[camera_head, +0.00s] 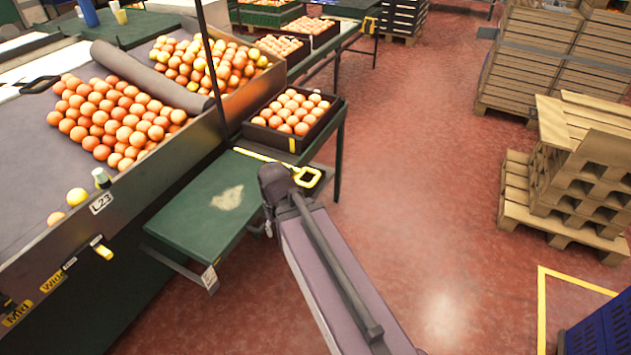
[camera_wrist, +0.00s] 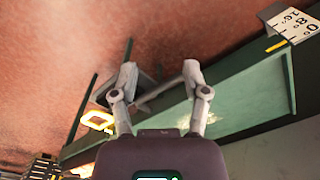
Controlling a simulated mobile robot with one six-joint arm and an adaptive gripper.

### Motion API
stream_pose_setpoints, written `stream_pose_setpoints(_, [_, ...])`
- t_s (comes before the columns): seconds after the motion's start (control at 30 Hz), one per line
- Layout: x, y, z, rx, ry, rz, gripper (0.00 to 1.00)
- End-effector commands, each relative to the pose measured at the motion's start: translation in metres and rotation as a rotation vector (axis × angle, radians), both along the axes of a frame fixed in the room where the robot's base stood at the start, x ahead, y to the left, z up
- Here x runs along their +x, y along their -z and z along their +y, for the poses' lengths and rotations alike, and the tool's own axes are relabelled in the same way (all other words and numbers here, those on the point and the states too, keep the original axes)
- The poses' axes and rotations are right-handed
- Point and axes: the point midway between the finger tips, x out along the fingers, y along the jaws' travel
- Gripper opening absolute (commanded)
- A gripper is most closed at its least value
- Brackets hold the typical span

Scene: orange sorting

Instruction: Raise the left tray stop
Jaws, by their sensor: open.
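A yellow loop handle (camera_head: 307,177) is at the right edge of the green shelf, joined to a thin yellow bar; I take it for the tray stop. It also shows in the wrist view (camera_wrist: 97,120), left of my left finger. My gripper (camera_wrist: 160,78) is open, with its two fingers spread. A grey bar (camera_wrist: 162,90) with a dark plate shows between and beyond the fingertips; I cannot tell whether they touch it. In the head view my wrist is just left of the loop and hides my fingers.
The green shelf (camera_head: 190,205) is bare except for a pale worn patch. A dark crate of oranges (camera_head: 331,112) stands behind the loop. The sorting table's side wall (camera_head: 150,185) is at the left. Pallets (camera_head: 560,215) stand at the right, with open red floor between.

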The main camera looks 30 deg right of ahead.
Motion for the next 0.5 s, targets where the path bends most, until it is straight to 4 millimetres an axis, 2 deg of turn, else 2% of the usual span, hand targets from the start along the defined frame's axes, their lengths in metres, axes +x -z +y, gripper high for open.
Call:
stream_pose_setpoints(0.27, [0.027,0.036,-0.017,0.156,0.099,-0.031,0.6])
stream_pose_setpoints(0.5, [0.064,0.069,-0.047,0.38,0.234,-0.097,0.6])
